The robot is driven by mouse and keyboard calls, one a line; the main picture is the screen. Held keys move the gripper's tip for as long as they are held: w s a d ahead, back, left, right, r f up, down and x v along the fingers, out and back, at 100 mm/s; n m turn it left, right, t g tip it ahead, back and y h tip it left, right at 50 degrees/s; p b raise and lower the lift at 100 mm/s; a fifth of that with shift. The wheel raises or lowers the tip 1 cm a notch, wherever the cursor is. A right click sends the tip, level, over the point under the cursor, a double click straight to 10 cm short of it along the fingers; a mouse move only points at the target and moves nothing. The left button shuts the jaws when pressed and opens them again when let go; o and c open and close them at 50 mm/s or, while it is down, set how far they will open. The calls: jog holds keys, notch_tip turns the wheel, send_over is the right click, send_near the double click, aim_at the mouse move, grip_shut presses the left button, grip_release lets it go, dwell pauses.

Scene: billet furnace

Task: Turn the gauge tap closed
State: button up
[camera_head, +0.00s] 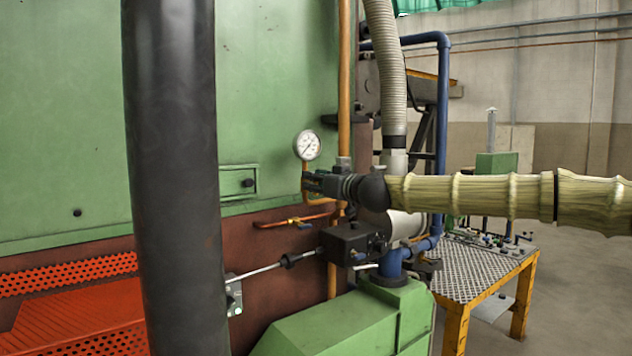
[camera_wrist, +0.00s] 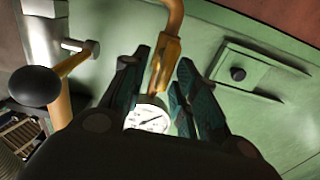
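The round white pressure gauge (camera_head: 307,145) stands on a thin brass pipe in front of the green furnace wall. In the wrist view the gauge face (camera_wrist: 149,118) shows between my fingers, partly covered by my gripper body. A brass fitting (camera_wrist: 162,65) on the gauge pipe lies between the fingertips; I cannot tell its handle position or whether this is the tap. My gripper (camera_head: 313,183) is just below the gauge, at the pipe. In the wrist view its two dark fingers (camera_wrist: 155,85) are apart, with visible gaps beside the fitting.
A black ball knob (camera_wrist: 35,86) on a yellow stem is left in the wrist view. A black box (camera_head: 352,241) and corrugated hose (camera_head: 386,60) are close by. A metal-topped table (camera_head: 475,268) stands right.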

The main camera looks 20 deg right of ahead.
grip_shut()
jog(key=shift+m+b, duration=0.3)
jog(key=shift+b, duration=0.05)
jog(key=m+b, duration=0.3)
jog(key=m, duration=0.2)
jog(key=d+f+m+b, duration=0.1)
jog(key=m+b, duration=0.2)
jog(key=m, duration=0.3)
jog(key=m+b, duration=0.3)
jog(key=m, duration=0.3)
jog(key=shift+w+d+f+b, duration=0.35)
jog(key=shift+f, duration=0.05)
jog(key=shift+m, duration=0.3)
